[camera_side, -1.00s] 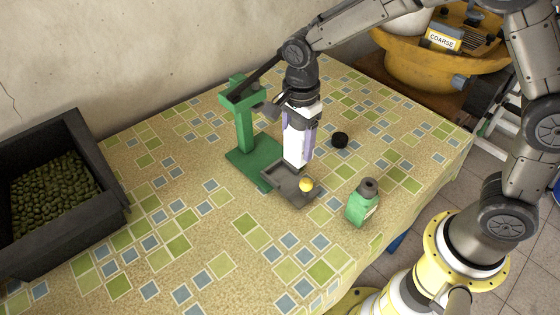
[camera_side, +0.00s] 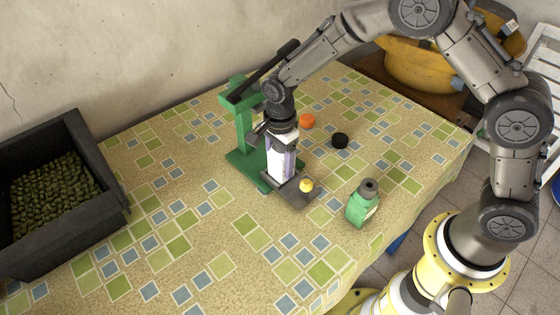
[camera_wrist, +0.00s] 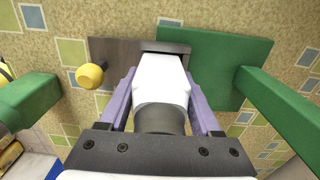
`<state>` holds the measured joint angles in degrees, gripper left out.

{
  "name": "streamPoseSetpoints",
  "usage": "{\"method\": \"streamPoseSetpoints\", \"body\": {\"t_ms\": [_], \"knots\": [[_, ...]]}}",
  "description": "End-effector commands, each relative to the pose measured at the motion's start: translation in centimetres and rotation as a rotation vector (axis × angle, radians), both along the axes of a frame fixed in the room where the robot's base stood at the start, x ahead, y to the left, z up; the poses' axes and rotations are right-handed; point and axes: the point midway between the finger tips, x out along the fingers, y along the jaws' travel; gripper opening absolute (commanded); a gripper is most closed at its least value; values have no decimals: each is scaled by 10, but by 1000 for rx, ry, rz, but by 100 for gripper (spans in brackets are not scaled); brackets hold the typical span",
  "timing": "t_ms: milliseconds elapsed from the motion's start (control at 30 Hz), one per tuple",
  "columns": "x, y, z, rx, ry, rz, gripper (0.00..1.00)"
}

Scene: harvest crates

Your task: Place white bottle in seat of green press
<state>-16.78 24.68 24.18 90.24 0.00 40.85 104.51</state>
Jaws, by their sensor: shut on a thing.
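The white bottle (camera_side: 275,162) is held between the purple fingers of my gripper (camera_side: 281,170); in the wrist view the gripper (camera_wrist: 162,80) is shut on the bottle (camera_wrist: 162,76). The bottle looks near upright, at the inner end of the grey seat plate (camera_side: 297,196), beside the press. Its lower end is partly hidden, so I cannot tell whether it touches the plate. The green press (camera_side: 243,125) has a post, a base and a dark lever. Its base (camera_wrist: 225,50) shows right of the bottle in the wrist view. A yellow knob (camera_side: 307,185) stands on the plate.
A green bottle with a dark cap (camera_side: 361,205) stands right of the plate. A black cap (camera_side: 340,140) and an orange cap (camera_side: 307,121) lie behind. A dark crate of olives (camera_side: 108,196) is at the left. The front tabletop is clear.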

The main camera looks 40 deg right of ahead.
Motion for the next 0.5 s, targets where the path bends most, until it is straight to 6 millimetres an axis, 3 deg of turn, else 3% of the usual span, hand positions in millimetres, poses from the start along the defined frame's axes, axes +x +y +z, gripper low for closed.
{"method": "streamPoseSetpoints", "body": {"t_ms": [167,200,367,500], "knots": [[0,0,-2,0,-1,0,0],[0,0,-4,0,1,0,68],[0,0,-3,0,1,0,95],[0,0,-3,0,1,0,95]]}}
